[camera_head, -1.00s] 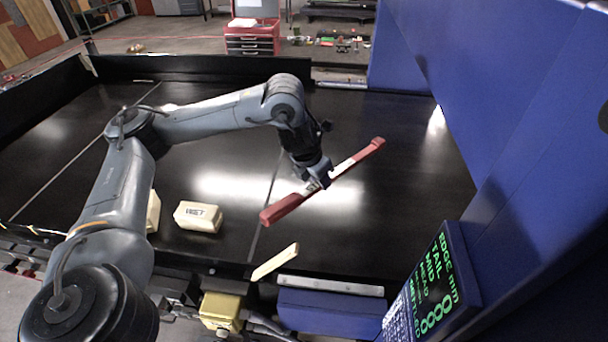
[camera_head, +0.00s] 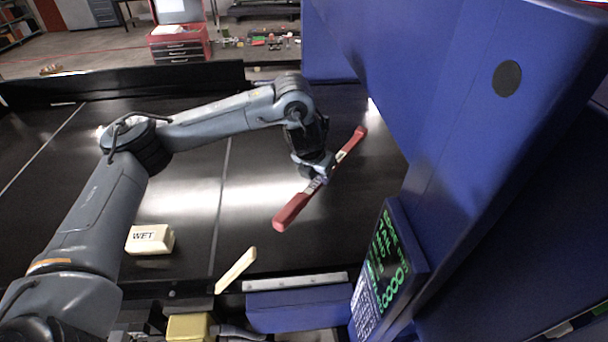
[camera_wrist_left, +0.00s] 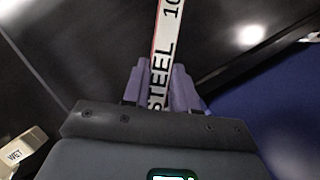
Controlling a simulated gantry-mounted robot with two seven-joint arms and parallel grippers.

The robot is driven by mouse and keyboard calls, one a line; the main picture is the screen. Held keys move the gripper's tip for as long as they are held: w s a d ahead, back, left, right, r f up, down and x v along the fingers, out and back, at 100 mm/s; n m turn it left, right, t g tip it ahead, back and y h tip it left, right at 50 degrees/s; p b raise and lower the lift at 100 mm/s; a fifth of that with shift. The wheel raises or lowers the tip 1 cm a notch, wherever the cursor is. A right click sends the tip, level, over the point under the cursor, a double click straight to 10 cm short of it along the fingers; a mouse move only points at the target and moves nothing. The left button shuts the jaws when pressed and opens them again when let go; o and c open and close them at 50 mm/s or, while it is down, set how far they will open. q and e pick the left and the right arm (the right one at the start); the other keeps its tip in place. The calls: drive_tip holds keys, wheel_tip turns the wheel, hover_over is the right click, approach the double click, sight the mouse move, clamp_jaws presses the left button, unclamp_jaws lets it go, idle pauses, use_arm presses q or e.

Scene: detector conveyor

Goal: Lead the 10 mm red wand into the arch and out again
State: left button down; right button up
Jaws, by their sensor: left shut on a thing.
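The red wand (camera_head: 292,209) has red ends and a white middle band. My left gripper (camera_head: 318,176) is shut on its middle, holding it slantwise above the black belt. In the left wrist view the wand's white label (camera_wrist_left: 166,60) reads "STEEL" and "10", between the purple-grey fingers (camera_wrist_left: 162,88). The arch is the large blue detector housing (camera_head: 440,120) at the right. The wand's far end is close to the arch's left side in the picture but appears outside it. The arch's display (camera_head: 385,260) shows green characters with zeros. My right gripper is not in view.
A cream block marked "WET" (camera_head: 150,239) lies on the belt (camera_head: 190,200) at the left. A thin cream bar (camera_head: 236,270) lies near the front edge. A yellow box (camera_head: 188,328) and a blue bar (camera_head: 300,310) are along the front. The belt left of the wand is mostly clear.

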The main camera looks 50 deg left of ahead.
use_arm(q)
drive_tip(key=w+d, duration=0.5)
drive_tip(key=w, duration=0.2)
drive_tip(key=s+a+b, duration=0.2)
drive_tip(key=s+a, duration=0.9)
drive_tip(key=s, duration=0.5)
drive_tip(key=s+a+b, duration=0.2)
drive_tip(key=s+a, duration=1)
drive_tip(key=s, duration=0.4)
drive_tip(key=shift+s, duration=0.25)
drive_tip(key=shift+s, duration=0.1)
